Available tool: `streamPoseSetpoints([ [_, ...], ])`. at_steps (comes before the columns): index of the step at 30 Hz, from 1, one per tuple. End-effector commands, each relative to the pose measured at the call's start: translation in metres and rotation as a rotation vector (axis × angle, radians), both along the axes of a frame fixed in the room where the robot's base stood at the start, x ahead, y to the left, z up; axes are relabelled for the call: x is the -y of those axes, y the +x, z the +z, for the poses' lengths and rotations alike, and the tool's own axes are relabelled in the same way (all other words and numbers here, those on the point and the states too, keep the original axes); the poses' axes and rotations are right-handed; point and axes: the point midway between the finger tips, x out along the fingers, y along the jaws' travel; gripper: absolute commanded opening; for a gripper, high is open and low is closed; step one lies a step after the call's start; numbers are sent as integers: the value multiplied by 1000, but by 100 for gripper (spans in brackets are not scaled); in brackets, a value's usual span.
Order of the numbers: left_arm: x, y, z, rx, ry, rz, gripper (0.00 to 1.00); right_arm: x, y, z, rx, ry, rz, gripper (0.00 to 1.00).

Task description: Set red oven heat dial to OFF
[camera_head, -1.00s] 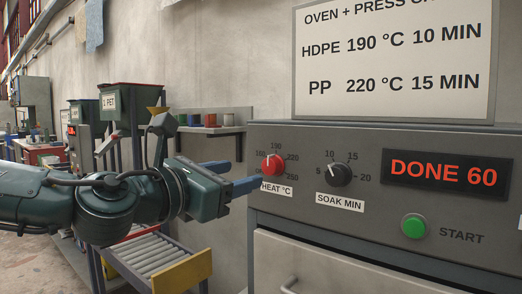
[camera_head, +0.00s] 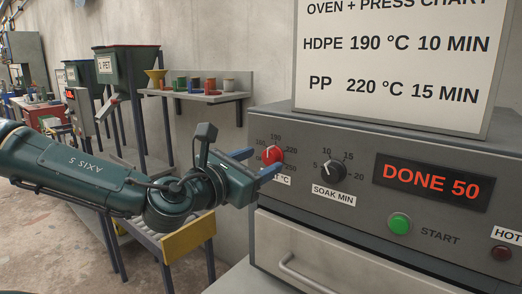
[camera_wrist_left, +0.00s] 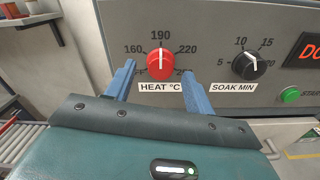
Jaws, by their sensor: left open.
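The red heat dial (camera_head: 271,155) is on the grey oven panel (camera_head: 360,215), left of the black soak dial. In the left wrist view the red dial (camera_wrist_left: 160,63) has its white pointer upward at about 190, above the "HEAT °C" label (camera_wrist_left: 160,87). The OFF mark is at the lower left, partly hidden by a finger. My left gripper (camera_head: 256,164) is open in front of the panel. Its blue fingers (camera_wrist_left: 158,86) are on either side of the dial, a little below its middle, and appear apart from it. My right gripper is not in view.
The black soak dial (camera_head: 330,171), green START button (camera_head: 399,224) and red display (camera_head: 433,186) reading "DONE 50" are to the right. The oven door handle (camera_head: 305,275) is below. A chart (camera_head: 393,62) stands on top. A shelf (camera_head: 205,96) is on the wall at left.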

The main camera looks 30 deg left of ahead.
Motion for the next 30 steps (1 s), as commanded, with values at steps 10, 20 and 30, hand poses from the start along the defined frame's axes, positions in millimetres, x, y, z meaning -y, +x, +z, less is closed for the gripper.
streamPoseSetpoints([
  [10,2,12,-1,-1,-3,-3,54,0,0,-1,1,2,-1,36],
  [20,2,12,-1,-1,-3,-2,42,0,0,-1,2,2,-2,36],
  [30,2,12,-1,-1,-3,-2,14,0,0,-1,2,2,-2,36],
])
